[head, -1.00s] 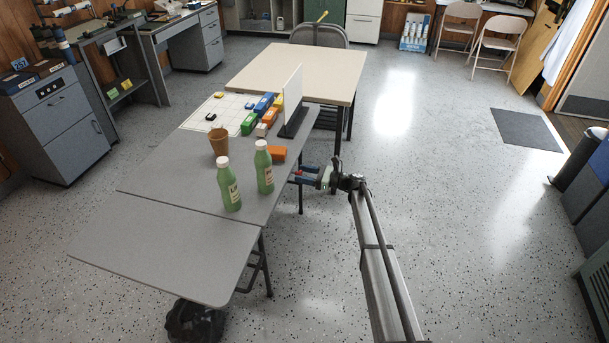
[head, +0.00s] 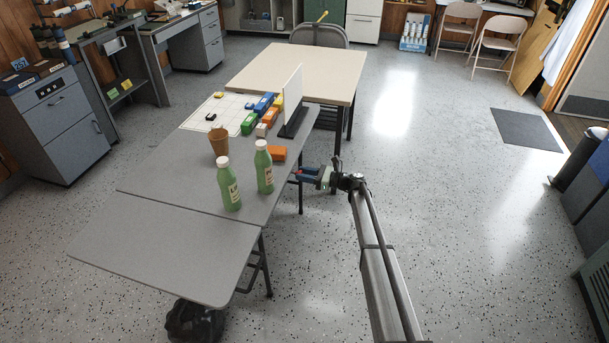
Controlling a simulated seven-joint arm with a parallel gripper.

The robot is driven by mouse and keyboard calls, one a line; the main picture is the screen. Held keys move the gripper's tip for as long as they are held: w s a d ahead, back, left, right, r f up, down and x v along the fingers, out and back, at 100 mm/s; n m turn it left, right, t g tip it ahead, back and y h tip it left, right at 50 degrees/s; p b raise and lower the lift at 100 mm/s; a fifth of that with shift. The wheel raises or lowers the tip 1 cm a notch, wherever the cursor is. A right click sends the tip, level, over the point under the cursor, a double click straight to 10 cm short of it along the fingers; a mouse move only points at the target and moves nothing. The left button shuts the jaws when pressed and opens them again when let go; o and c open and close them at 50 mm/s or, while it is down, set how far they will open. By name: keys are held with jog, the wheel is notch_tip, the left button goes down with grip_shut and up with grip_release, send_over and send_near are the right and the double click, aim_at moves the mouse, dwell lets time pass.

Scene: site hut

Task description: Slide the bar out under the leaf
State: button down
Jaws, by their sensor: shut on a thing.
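The leaf (head: 165,252) is the grey panel at the near end of the grey table (head: 165,178), and a seam divides them. It looks about level with the tabletop. My gripper (head: 301,173) is at the table's right edge, just below the top, beyond the bottles. Its blue fingers are shut on a small red-ended piece, which I take to be the bar's end. The rest of the bar is hidden under the tabletop.
A white upright panel (head: 292,98) and coloured blocks are farther back.

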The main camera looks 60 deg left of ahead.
jog(key=s+d, duration=1.4)
jog(key=shift+s+d, duration=0.3)
jog(key=c, duration=0.8)
grip_release()
jog(key=shift+c, duration=0.2)
jog(key=shift+o, duration=0.3)
jog(key=shift+w, duration=0.15)
jog(key=v, duration=1.3)
jog(key=shift+w+d, duration=0.2)
jog(key=shift+d, duration=0.05)
jog(key=shift+n, duration=0.3)
